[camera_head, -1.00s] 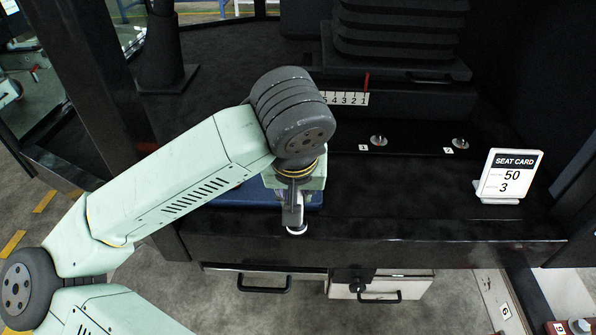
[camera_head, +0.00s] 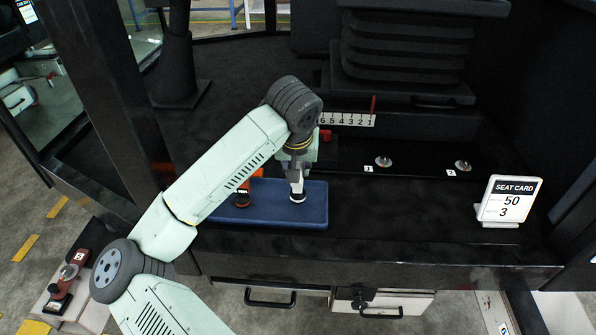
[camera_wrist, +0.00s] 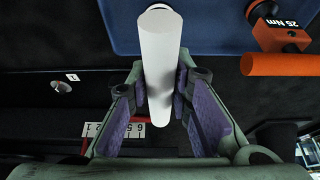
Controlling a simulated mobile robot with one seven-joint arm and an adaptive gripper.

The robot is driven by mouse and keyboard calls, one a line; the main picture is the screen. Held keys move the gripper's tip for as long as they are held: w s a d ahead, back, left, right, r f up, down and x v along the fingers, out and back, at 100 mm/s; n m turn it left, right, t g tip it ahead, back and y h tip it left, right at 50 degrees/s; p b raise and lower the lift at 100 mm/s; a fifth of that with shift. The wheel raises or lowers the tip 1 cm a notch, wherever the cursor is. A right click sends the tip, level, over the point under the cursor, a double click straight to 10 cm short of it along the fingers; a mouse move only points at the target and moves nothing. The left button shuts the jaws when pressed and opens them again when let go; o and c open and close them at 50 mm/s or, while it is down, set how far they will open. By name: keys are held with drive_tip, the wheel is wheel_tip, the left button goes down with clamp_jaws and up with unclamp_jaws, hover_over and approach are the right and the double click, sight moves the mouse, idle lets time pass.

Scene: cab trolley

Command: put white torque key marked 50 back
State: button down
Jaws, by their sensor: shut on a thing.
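In the wrist view my gripper (camera_wrist: 168,105) is shut on a white cylindrical key (camera_wrist: 160,60). Any marking on the key is not visible. In the head view my gripper (camera_head: 297,172) points down over the right part of a blue tray (camera_head: 270,217), with the white key's dark-ringed lower end (camera_head: 298,197) showing below it. I cannot tell whether the key touches the tray. An orange key with a black socket (camera_head: 243,198) is on the tray, left of my gripper. In the wrist view its orange handle (camera_wrist: 278,65) shows, with "25 Nm" beside it.
A seat card (camera_head: 508,202) reading 50 and 3 stands at the right. Bolts marked 1 (camera_head: 383,161) and 2 (camera_head: 462,166) are on the black floor. A numbered scale (camera_head: 347,119) is below the black seat bellows. Drawers (camera_head: 382,303) are below the front edge.

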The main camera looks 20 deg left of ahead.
sight(297, 196)
wheel_tip(297, 196, down, 2)
drive_tip(key=shift+f+p, duration=0.15)
drive_tip(key=shift+p, duration=0.2)
drive_tip(key=shift+f+b, duration=0.25)
drive_tip(key=shift+b, duration=0.1)
drive_tip(key=c, duration=1.4)
unclamp_jaws()
drive_tip(key=shift+c, duration=0.2)
drive_tip(key=shift+r, duration=0.15)
